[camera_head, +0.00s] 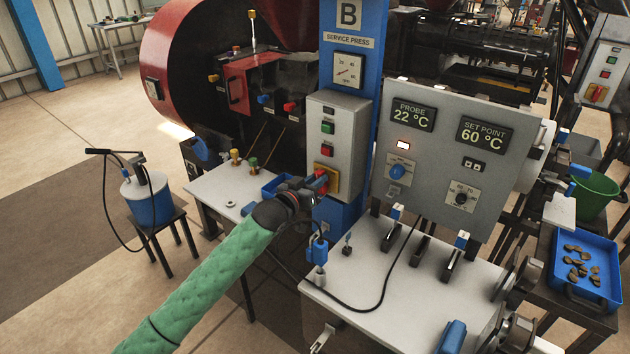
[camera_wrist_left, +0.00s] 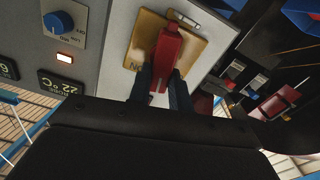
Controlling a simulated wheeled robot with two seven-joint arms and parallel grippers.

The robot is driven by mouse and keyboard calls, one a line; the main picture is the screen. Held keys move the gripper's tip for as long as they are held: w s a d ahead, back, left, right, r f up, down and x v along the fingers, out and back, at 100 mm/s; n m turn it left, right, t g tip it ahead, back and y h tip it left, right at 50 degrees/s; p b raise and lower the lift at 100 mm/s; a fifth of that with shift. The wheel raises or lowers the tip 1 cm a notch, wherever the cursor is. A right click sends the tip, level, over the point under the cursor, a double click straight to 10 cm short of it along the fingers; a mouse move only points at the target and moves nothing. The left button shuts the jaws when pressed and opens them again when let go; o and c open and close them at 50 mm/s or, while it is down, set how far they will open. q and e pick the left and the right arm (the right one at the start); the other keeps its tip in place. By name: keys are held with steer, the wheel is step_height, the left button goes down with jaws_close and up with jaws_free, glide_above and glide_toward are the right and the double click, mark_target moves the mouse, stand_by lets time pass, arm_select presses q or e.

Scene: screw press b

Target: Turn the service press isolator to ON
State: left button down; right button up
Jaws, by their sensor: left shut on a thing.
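The service press isolator is a red handle (camera_wrist_left: 168,48) on a yellow plate (camera_head: 334,179), low on the grey control box (camera_head: 336,120) of the blue column marked B SERVICE PRESS. My left gripper (camera_head: 316,186) is at the handle, coming in from the left. In the left wrist view, the dark fingers of my left gripper (camera_wrist_left: 160,85) are on both sides of the red handle, shut on it. The plate's lettering is mostly hidden, so I cannot read the isolator's setting. My right gripper is not in view.
Green (camera_head: 328,127) and red (camera_head: 327,150) buttons sit above the isolator. A grey panel (camera_head: 450,150) with displays and knobs stands to the right. Below it is a pale bench (camera_head: 360,275) with a black cable. A blue pot (camera_head: 147,199) stands on a stool at the left.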

arm_select(q)
steer(key=shift+s+d+f+m, duration=0.1)
steer(key=shift+d+m, duration=0.05)
steer(key=shift+m, duration=0.95)
steer(key=c, duration=1.3)
jaws_free()
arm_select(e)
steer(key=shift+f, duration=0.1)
arm_select(q)
steer(key=shift+b+v, duration=1.1)
steer(key=shift+v, duration=2.8)
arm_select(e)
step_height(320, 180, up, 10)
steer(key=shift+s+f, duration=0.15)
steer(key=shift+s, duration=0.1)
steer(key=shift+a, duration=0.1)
